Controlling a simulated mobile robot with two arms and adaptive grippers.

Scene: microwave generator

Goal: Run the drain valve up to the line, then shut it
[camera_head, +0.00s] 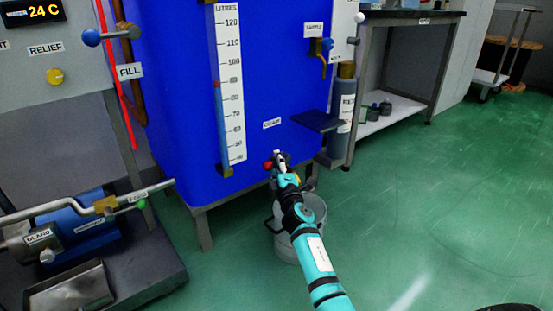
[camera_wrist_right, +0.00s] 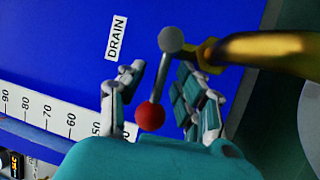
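The blue tank (camera_head: 180,95) carries a white LITRES scale (camera_head: 231,85) with a narrow sight tube (camera_head: 216,100) beside it. A small red mark shows on the tube between 80 and 100; the liquid level is too small to tell. The drain valve's lever has a red ball knob (camera_wrist_right: 150,116), a grey pivot (camera_wrist_right: 171,39) and a brass pipe (camera_wrist_right: 265,50). My right gripper (camera_wrist_right: 160,78) is open, with fingers on both sides of the lever, apparently not clamped. It reaches the valve below the DRAIN label (camera_head: 271,123) in the head view (camera_head: 280,160). My left gripper is out of view.
A grey bucket (camera_head: 306,243) stands on the floor below the drain, partly behind my arm. A dark shelf (camera_head: 317,121) juts from the tank above right. A pump (camera_head: 80,225) stands at lower left, the FILL valve (camera_head: 92,37) above it. Green floor at right is clear.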

